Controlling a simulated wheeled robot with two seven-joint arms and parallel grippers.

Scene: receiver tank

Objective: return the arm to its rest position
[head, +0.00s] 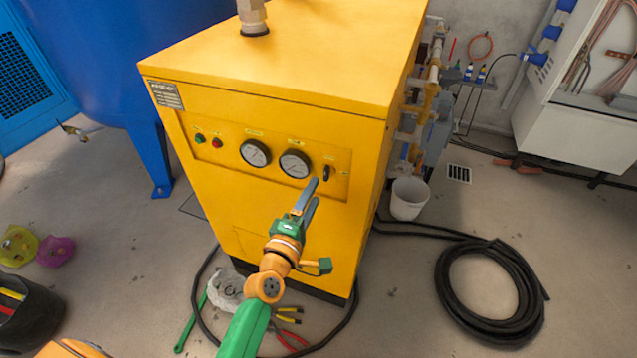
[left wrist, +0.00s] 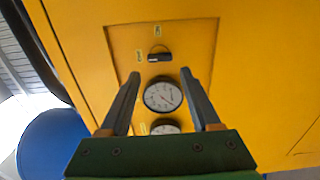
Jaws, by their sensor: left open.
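My left gripper (head: 312,192) is in front of the yellow cabinet (head: 270,55), near the lower right of its control panel. It is open, with nothing between its fingers. In the left wrist view its two fingers (left wrist: 160,76) stand apart, with a gauge (left wrist: 163,95) showing between them. A small black switch (head: 326,173) is at the panel's right end, just beyond the fingertips; it also shows in the left wrist view (left wrist: 159,57). The fingers look clear of it, but the exact gap is hard to tell. My right gripper is not in view.
A blue tank (head: 130,60) stands at left. Pliers (head: 288,315), a green tool (head: 190,322) and a dark hose lie on the floor below my arm. A white bucket (head: 408,198) and a coiled black hose (head: 450,290) are at right.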

